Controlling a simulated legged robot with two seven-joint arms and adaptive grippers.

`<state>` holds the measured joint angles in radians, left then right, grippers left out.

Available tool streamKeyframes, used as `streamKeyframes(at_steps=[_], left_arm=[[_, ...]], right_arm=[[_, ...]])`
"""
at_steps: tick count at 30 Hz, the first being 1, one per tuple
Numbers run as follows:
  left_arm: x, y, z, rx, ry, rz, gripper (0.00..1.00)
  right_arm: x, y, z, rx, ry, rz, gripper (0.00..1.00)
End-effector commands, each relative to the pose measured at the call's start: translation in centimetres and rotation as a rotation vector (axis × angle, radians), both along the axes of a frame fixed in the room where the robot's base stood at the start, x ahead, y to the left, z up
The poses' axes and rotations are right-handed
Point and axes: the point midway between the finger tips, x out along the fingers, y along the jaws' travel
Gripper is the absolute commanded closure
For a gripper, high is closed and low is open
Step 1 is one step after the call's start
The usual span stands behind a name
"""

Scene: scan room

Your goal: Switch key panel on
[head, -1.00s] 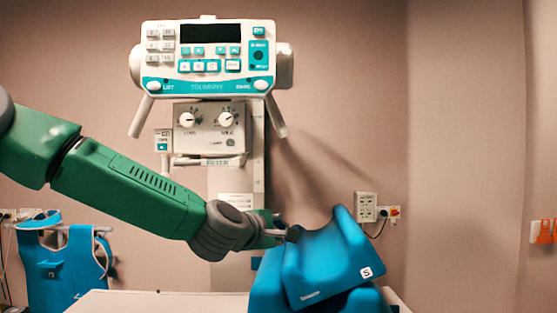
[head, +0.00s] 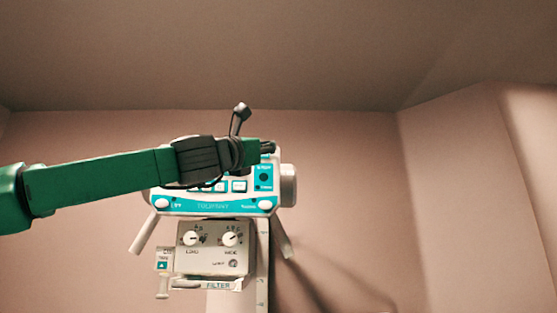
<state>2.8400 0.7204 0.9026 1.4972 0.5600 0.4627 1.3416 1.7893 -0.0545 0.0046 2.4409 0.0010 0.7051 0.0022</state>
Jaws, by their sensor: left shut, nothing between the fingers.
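The key panel (head: 213,207) is a white and teal console on the wall, in the middle of the head view. My left arm crosses in front of its upper part and hides the display and most keys. A teal block with a dark round control (head: 264,177) shows at its right, and a few lower white keys show under the arm. My left gripper (head: 268,147) is shut and empty, its dark fingertips at the panel's upper right, just above that block. I cannot tell whether it touches the panel. My right gripper is out of view.
A lower unit with two white knobs (head: 213,246) sits beneath the panel. Handles (head: 143,232) slant down at both sides. The wall to the right is clear.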

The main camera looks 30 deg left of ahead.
Motion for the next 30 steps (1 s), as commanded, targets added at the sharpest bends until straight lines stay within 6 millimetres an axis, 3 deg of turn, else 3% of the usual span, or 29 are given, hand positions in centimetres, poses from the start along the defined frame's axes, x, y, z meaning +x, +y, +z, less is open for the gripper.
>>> streamKeyframes(at_steps=[6, 17, 23, 30], left_arm=[[-1.7, 1.4, 2.3, -0.068, -0.036, -0.019, 1.00], [-1.8, 1.3, 2.5, -0.069, -0.037, -0.020, 1.00], [-0.5, 2.1, 2.5, -0.071, -0.036, -0.020, 1.00], [2.5, 4.0, 2.5, -0.071, -0.035, -0.018, 1.00]], right_arm=[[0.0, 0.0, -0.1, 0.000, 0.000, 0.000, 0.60], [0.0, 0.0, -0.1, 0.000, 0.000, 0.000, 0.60], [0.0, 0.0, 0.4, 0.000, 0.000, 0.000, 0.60], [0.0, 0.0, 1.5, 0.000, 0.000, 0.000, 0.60]])
